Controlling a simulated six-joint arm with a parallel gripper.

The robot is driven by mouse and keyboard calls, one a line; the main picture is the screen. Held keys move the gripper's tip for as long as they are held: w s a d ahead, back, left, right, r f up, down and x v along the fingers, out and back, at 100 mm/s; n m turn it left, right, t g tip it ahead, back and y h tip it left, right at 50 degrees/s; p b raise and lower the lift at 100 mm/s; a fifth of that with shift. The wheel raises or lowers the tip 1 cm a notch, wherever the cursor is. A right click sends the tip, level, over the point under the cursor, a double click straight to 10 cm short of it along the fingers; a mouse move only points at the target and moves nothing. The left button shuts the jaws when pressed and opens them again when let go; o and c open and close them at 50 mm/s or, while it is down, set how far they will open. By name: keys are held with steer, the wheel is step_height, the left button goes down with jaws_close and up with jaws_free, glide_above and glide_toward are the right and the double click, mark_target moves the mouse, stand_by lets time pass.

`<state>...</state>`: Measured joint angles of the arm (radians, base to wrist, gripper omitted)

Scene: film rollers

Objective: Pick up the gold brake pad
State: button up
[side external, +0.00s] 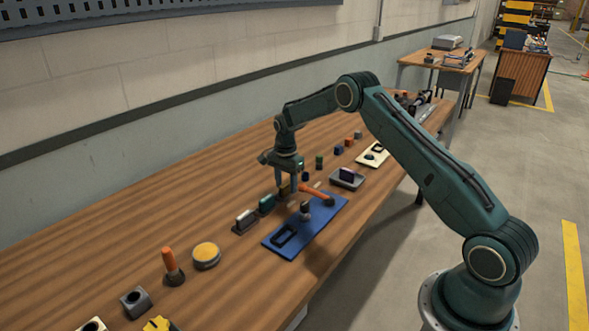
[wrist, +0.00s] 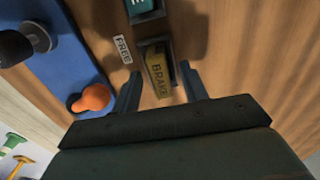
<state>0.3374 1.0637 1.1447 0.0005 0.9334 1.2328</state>
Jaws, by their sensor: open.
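The gold brake pad (wrist: 158,72), with the word BRAKE on it, sits in a dark holder (wrist: 168,46) in the wrist view. My gripper (wrist: 160,84) is open, with one finger on either side of the pad. I cannot tell whether either finger touches it. In the side view my gripper (side external: 287,190) points down low over the wooden table, beside the blue mat. The pad is hard to make out there among the fingers.
A green block (wrist: 140,4) in a dark holder and a FREE label (wrist: 122,49) are near the pad. The blue mat (side external: 325,216) bears an orange-handled tool (side external: 314,192). A yellow round tin (side external: 206,252) stands nearer the camera.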

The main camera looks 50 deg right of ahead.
mark_target(286, 183)
stand_by(0.4)
jaws_close()
steer(key=shift+r, duration=0.2)
step_height(286, 183, up, 20)
stand_by(0.7)
steer(key=shift+f, duration=0.15)
stand_by(0.3)
